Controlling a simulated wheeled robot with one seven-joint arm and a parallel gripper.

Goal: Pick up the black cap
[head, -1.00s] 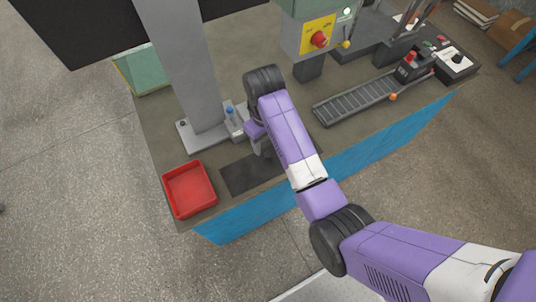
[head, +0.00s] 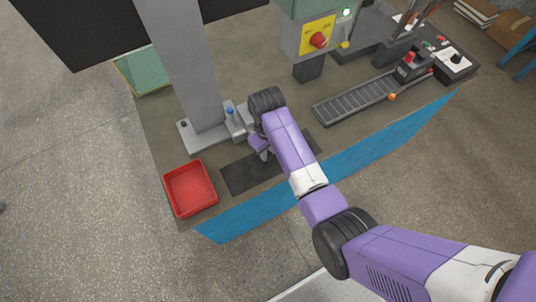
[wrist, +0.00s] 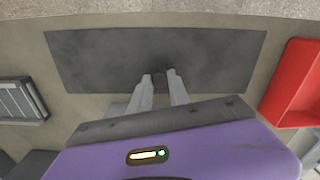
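In the wrist view, a small dark round thing (wrist: 160,79), which looks like the black cap, shows between my fingertips over the dark mat (wrist: 90,60). My gripper (wrist: 159,77) points down with its two fingers apart, one on each side of that dark thing. I see no clear sign of a firm hold; contact is hard to tell. In the head view, my gripper (head: 264,154) is low over the mat (head: 240,178), and my arm hides the cap.
A red tray (head: 190,212) stands left of the mat, near the table's front edge. A grey post on a base plate (head: 190,140) stands behind. A roller conveyor (head: 350,100) and a green machine with a yellow panel (head: 318,30) are to the right.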

